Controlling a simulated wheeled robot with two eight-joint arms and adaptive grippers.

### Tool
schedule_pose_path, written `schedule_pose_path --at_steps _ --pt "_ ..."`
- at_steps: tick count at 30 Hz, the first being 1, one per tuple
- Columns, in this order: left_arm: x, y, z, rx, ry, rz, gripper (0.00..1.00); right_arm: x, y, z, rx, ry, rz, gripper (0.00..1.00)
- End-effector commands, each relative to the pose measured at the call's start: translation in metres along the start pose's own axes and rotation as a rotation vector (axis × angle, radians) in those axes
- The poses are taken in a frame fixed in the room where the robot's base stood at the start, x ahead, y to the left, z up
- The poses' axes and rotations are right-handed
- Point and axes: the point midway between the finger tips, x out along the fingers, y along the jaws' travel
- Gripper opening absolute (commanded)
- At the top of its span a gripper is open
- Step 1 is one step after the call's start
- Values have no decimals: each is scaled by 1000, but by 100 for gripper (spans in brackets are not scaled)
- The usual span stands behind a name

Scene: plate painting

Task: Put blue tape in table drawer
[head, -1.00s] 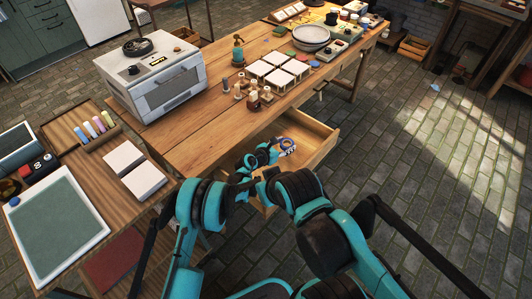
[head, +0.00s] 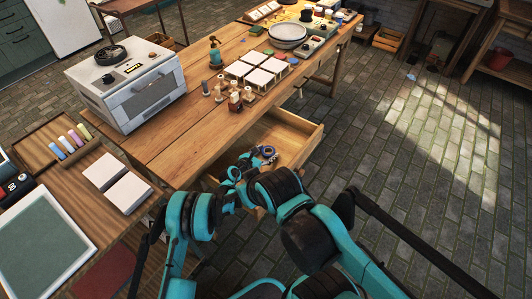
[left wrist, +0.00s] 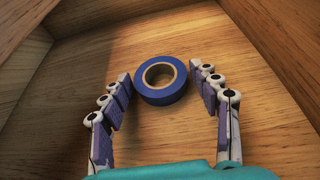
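The blue tape (head: 268,151) is a roll with a tan core. It is inside the open wooden table drawer (head: 312,137), and in the left wrist view the roll (left wrist: 161,97) appears flat over the drawer's bare wood floor (left wrist: 170,135). My left gripper (head: 256,158) reaches down into the drawer. My right gripper cannot be made out in the head view.
The drawer hangs out from the long wooden table (head: 185,160). On the table stand a white oven-like box (head: 140,95), wooden spools, white tiles (head: 258,80) and a green bottle (head: 216,52). A side table (head: 125,225) stands at left. The stone floor at right is clear.

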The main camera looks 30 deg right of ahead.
Motion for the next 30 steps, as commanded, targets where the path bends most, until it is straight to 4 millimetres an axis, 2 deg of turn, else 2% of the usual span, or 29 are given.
schedule_pose_path --at_steps 11,22,26,30 --pt "-2 0 4 0 0 0 72 0 0 0 0 0 0 0" --pt "-62 0 6 0 0 1 72 -20 0 -14 0 0 0 0" --pt "-74 0 5 -1 0 0 72 -22 0 -16 0 0 0 0" --pt "-77 0 4 -1 0 0 72 -22 0 -16 0 0 0 0"
